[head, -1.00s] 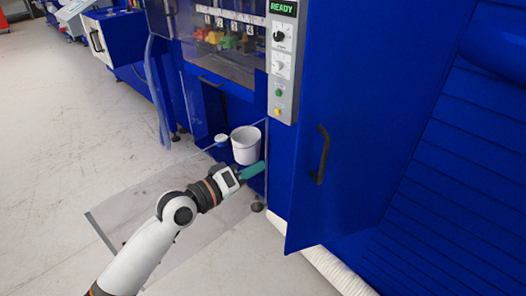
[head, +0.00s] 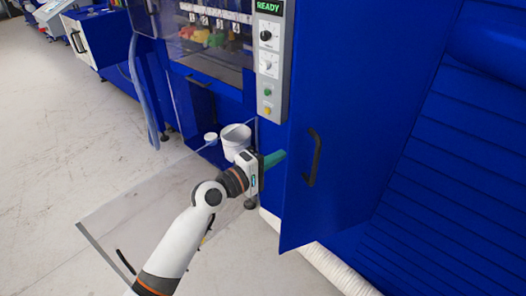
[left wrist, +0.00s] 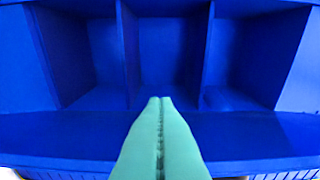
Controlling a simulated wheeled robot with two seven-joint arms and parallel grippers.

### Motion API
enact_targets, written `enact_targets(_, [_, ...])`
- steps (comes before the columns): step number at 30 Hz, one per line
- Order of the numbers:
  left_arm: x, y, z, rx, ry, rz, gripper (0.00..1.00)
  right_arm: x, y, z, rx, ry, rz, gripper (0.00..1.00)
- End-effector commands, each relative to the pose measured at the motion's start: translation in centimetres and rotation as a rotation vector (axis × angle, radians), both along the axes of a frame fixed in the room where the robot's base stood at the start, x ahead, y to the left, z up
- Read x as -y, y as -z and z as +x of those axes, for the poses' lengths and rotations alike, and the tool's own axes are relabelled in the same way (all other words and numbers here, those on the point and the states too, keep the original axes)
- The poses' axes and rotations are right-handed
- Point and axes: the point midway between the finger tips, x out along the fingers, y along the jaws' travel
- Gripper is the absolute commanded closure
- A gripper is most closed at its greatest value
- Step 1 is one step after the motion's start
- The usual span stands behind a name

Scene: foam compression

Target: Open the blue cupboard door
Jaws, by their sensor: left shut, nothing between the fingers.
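The blue cupboard door (head: 350,110) is a tall flat panel at centre right in the head view, with a black bar handle (head: 312,158). It stands partly open, its free edge out from the cabinet. My left gripper (head: 284,155) has green fingers, shut and empty. Its tips are at the door's left edge, left of the handle; I cannot tell whether they touch it. In the left wrist view, the fingers (left wrist: 160,100) point toward an open blue interior with upright dividers (left wrist: 198,55). My right gripper is not in view.
A control panel (head: 268,60) reading READY is left of the door. A white bucket (head: 235,138) stands just behind my left gripper. A ribbed white hose (head: 330,268) runs along the floor below the door. Grey floor (head: 70,150) is open at left.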

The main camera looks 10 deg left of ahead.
Motion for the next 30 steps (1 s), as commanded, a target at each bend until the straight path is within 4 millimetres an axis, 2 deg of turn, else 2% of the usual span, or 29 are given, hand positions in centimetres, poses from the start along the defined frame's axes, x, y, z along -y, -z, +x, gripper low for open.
enact_targets(1, [0.3,-0.4,-0.6,-0.001,0.001,-0.002,1.0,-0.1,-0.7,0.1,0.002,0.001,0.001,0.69])
enact_targets(6, [0.7,-0.2,-1.5,0.002,0.0,-0.001,1.0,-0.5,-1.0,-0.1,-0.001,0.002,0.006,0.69])
enact_targets(17, [0.7,-0.1,-1.6,0.001,-0.001,0.0,1.0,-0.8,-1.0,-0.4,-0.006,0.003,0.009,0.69])
enact_targets(20, [1.0,-0.3,-2.0,-0.001,-0.011,-0.002,1.0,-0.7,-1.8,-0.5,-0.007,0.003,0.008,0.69])
enact_targets(30, [2.7,-0.6,-5.2,-0.002,-0.094,-0.002,1.0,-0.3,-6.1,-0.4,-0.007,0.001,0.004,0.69])
